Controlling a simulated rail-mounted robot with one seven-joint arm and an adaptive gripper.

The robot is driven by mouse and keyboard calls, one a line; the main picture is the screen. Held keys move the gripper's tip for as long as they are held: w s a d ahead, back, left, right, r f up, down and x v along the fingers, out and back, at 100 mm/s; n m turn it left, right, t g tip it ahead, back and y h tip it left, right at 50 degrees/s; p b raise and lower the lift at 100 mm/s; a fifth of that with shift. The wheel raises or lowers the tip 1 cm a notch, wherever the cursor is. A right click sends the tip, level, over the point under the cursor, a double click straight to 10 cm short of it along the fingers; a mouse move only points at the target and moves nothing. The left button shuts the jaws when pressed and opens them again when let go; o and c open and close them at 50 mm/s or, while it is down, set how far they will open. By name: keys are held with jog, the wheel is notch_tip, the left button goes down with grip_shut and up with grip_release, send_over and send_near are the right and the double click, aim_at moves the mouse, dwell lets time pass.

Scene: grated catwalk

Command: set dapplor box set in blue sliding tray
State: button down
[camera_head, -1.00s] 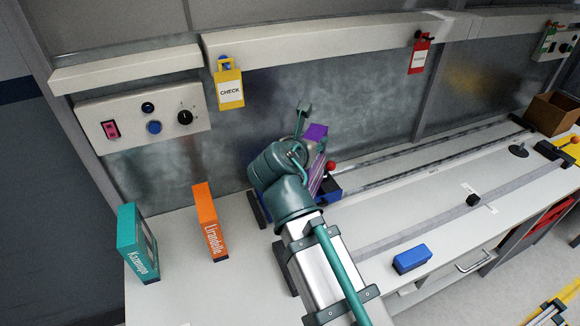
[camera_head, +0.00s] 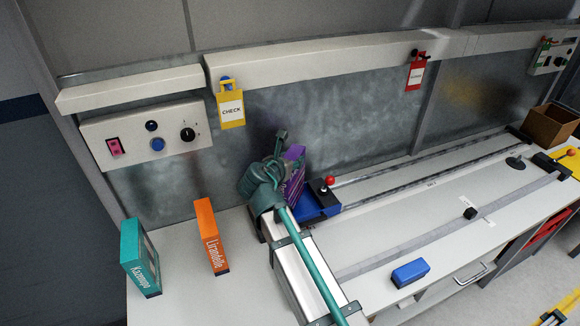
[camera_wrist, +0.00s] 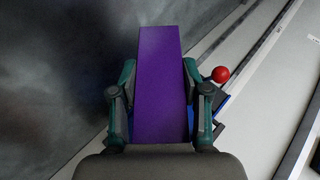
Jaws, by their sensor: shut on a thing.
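A purple box (camera_head: 294,174), which I take for the dapplor box set, stands roughly upright at the left end of the rails. Its lettering is too small to read. My gripper (camera_wrist: 160,97) is shut on it, one finger on each side, in the wrist view. The blue sliding tray (camera_head: 326,200) is at the left end of the rails, with a red ball knob (camera_head: 330,180) at its back right. The box is at the tray's left part. My arm hides the box's lower end, so I cannot tell whether it touches the tray floor.
An orange box (camera_head: 210,236) and a teal box (camera_head: 140,258) stand to the left on the bench. A blue block (camera_head: 410,273) lies near the front edge. A grey metal wall (camera_head: 370,110) rises close behind. The bench right of the tray is mostly clear.

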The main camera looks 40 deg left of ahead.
jog(key=shift+w+a+f+p, duration=0.15)
jog(key=shift+f+p, duration=0.35)
jog(key=shift+f, duration=1.2)
jog(key=c, duration=0.6)
grip_release()
jog(key=shift+o, duration=0.2)
jog(key=b+v, duration=0.2)
jog(key=v, duration=1)
